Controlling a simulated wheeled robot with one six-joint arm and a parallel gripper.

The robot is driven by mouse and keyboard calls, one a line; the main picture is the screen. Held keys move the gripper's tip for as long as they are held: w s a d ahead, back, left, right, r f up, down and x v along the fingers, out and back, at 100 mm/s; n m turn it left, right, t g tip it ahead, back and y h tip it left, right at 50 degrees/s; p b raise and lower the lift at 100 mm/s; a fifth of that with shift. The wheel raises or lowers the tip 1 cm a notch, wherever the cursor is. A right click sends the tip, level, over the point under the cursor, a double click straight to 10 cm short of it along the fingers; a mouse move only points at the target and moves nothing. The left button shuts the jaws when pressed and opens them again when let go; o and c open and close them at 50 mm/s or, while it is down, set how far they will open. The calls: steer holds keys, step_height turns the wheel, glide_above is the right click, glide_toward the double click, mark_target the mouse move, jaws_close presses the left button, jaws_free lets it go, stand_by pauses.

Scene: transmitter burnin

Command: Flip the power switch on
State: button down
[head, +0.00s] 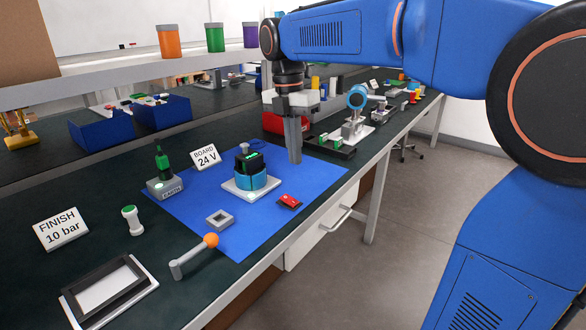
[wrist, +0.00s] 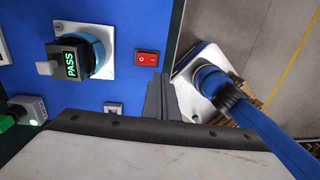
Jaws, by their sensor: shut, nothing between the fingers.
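The power switch is a small red rocker on a black base (head: 289,202), lying on the blue mat (head: 233,240). It also shows in the wrist view (wrist: 147,58) with white marks; I cannot tell which side is pressed. My gripper (head: 295,160) points down with its fingers together and empty, above the mat's far right part, beyond the switch in the head view. In the wrist view the fingertips (wrist: 157,78) appear just below the switch, apart from it as far as I can tell. The transmitter (head: 258,181), teal with a black head, stands on a white plate; its display reads PASS in green.
A grey square frame (head: 219,219) and an orange-knobbed lever (head: 211,240) lie near the mat's front. A grey box with a green bottle-shaped top (head: 164,186) stands left. A valve fixture (head: 356,130) stands beyond my gripper. The mat around the switch is clear.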

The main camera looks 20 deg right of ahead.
steer(key=shift+s+d+r, duration=0.15)
steer(key=shift+r, duration=1.15)
steer(key=s+d+f+m+t, duration=0.3)
steer(key=s+d+f+m, duration=0.1)
steer(key=s+f+m, duration=0.5)
steer(key=s+d+f+m+t, duration=0.2)
steer(key=s+d+f+m, duration=0.3)
steer(key=s+f+m, duration=0.5)
steer(key=s+m, duration=0.4)
steer(key=m, duration=0.2)
steer(key=shift+s+t+y, duration=0.15)
steer(key=shift+t+y, duration=0.15)
steer(key=shift+t, duration=0.1)
